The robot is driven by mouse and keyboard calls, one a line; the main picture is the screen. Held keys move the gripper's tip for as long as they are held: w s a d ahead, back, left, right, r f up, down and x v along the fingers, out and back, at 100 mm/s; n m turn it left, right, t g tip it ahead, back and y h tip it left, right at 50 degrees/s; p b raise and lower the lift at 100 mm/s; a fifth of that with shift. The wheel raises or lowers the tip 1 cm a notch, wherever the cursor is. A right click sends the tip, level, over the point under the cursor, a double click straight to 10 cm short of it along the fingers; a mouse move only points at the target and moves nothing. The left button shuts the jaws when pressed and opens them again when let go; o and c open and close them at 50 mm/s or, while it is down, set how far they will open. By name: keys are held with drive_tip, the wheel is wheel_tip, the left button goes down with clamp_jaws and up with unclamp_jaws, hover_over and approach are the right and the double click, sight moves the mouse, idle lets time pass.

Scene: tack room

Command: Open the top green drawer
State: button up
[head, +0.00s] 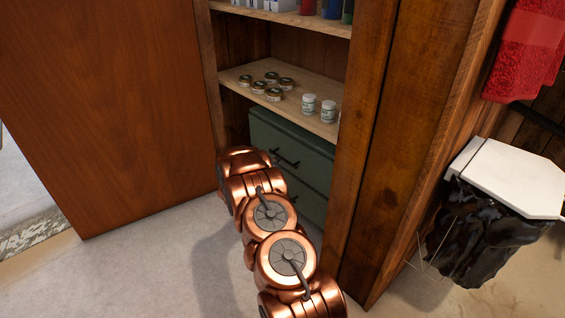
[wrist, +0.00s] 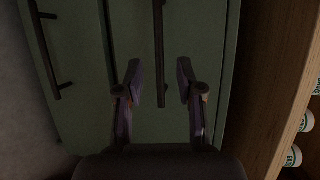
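The top green drawer (head: 305,150) is in the lower part of the wooden cabinet in the head view, with a dark bar handle (head: 289,163). My arm covers part of its front. In the wrist view, which is turned sideways, the top drawer (wrist: 210,40) is the right green panel, and its handle (wrist: 159,45) runs down the picture. My gripper (wrist: 159,72) is open, its two fingers on either side of the handle's lower end in the picture. I cannot tell how far the fingertips are from the drawer front. The gripper is hidden in the head view.
A lower green drawer (wrist: 75,90) has its own handle (wrist: 48,50). The shelf above (head: 300,110) holds white jars (head: 309,104) and several small tins (head: 272,78). A brown door (head: 110,110) stands at left, a cabinet post (head: 360,130) at right. Pale floor is clear in front.

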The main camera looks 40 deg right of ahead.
drive_tip(key=shift+b+x, duration=0.95)
drive_tip(key=shift+x, duration=2.35)
clamp_jaws()
